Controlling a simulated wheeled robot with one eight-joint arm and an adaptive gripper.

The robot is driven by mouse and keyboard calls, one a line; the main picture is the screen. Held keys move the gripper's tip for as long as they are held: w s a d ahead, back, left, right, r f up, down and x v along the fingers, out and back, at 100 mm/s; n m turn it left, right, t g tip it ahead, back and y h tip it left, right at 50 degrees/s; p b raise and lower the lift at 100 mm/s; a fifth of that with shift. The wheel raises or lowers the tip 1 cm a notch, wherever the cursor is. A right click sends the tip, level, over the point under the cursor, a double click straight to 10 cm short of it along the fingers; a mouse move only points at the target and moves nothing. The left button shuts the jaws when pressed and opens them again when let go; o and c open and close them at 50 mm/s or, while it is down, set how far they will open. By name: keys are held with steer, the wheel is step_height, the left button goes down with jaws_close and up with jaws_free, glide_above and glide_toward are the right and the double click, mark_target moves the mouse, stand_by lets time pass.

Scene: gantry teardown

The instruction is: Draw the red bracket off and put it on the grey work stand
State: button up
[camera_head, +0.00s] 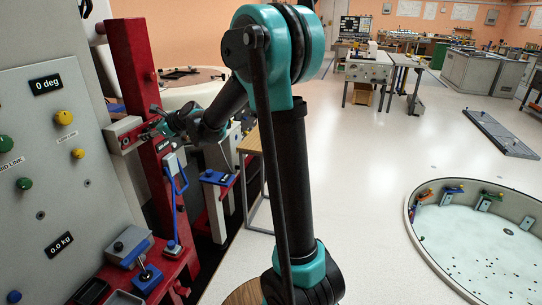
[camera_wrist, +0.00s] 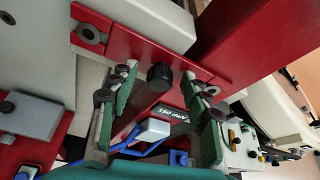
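A red bracket (camera_wrist: 136,46), seen as a plate with round grey bushings at its ends, sits against the red frame in the wrist view. A black knob (camera_wrist: 160,76) projects from its middle. My gripper (camera_wrist: 162,84) has its green-padded fingers spread on both sides of the knob, close to the bracket, with no clear grip. In the head view my gripper (camera_head: 157,128) is at the red upright, beside the bracket's red and grey end (camera_head: 124,138). A grey-topped stand (camera_head: 368,72) stands far back; I cannot tell whether it is the work stand.
The red upright (camera_head: 134,70) and grey panel (camera_head: 60,130) crowd the left. A "150 daN" label (camera_wrist: 173,113) and a blue-handled part (camera_wrist: 150,135) lie beyond my fingers. A round pit (camera_head: 480,245) is at lower right. A flat grey slab (camera_head: 502,133) lies on the otherwise open floor.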

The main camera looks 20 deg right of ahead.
jaws_close()
steer(key=shift+d, duration=0.1)
steer(key=s+d, duration=0.3)
steer(key=d, duration=0.1)
steer(key=shift+s+d, duration=0.35)
steer(key=shift+s, duration=0.05)
stand_by(0.6)
